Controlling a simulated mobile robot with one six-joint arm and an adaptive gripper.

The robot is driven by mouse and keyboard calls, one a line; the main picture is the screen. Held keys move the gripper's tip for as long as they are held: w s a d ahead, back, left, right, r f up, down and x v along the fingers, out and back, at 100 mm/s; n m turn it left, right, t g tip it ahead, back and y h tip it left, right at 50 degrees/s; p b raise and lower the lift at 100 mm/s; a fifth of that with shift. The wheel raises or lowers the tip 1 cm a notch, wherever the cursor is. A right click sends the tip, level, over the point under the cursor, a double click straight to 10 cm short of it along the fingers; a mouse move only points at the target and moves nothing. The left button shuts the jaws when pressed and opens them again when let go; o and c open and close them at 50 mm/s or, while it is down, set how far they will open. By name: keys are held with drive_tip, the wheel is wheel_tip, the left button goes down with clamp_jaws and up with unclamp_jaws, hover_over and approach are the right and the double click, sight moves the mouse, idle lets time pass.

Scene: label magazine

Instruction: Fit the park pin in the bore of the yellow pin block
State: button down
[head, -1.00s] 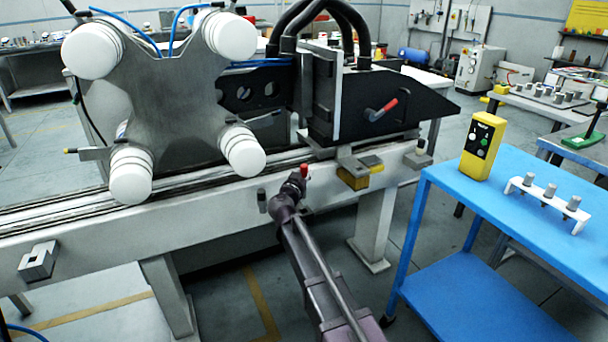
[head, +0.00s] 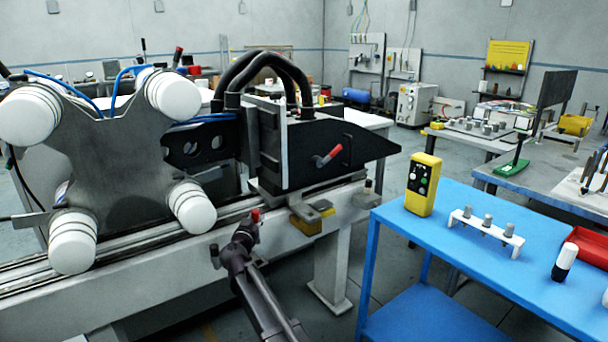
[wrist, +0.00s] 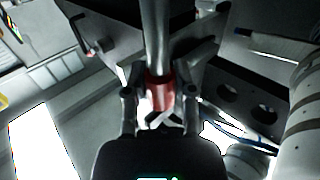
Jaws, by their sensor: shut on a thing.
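The park pin has a red grip (wrist: 159,92) and a bare metal shank (wrist: 157,40), seen in the wrist view. My gripper (wrist: 160,100) is shut on the red grip, and the shank points away from it. In the head view my gripper (head: 247,232) is in front of the rail, with a red end (head: 256,215) showing at its tip. The yellow pin block (head: 304,224) is on the rail's front side, right of my gripper and apart from it. I cannot make out its bore, and the block is not clear in the wrist view.
The black carriage (head: 310,150) with a red-handled lever (head: 328,156) stands above the block. A plate with white cups (head: 120,150) is at left. A blue cart (head: 460,255) at right carries a yellow control box (head: 422,184) and a white pin rack (head: 486,230).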

wheel_tip(320, 180, up, 43)
drive_tip(key=p, duration=4.2)
drive_tip(key=shift+s, duration=0.15)
